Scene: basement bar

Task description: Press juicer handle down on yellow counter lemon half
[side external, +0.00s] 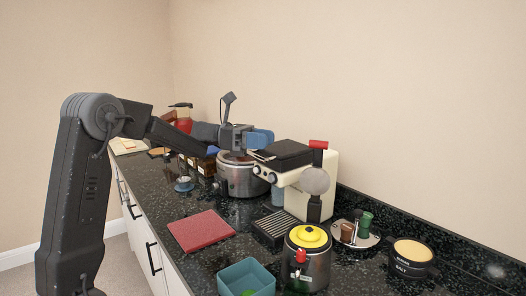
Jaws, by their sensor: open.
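My gripper (262,139), with blue fingers, is open above a metal pot (241,182), at the left end of the cream machine. The cream machine (298,203) has a black top, round dials and an upright lever with a red grip (318,145); I cannot tell whether this is the juicer. No lemon half can be made out for certain. My gripper is apart from the red grip and the yellow top.
A red board (201,231) lies on the dark counter, with a teal bin (246,280) nearer the camera. A black salt jar (411,262) and a round tray with small items (355,238) stand at right. A red-topped item (183,122) is at the back.

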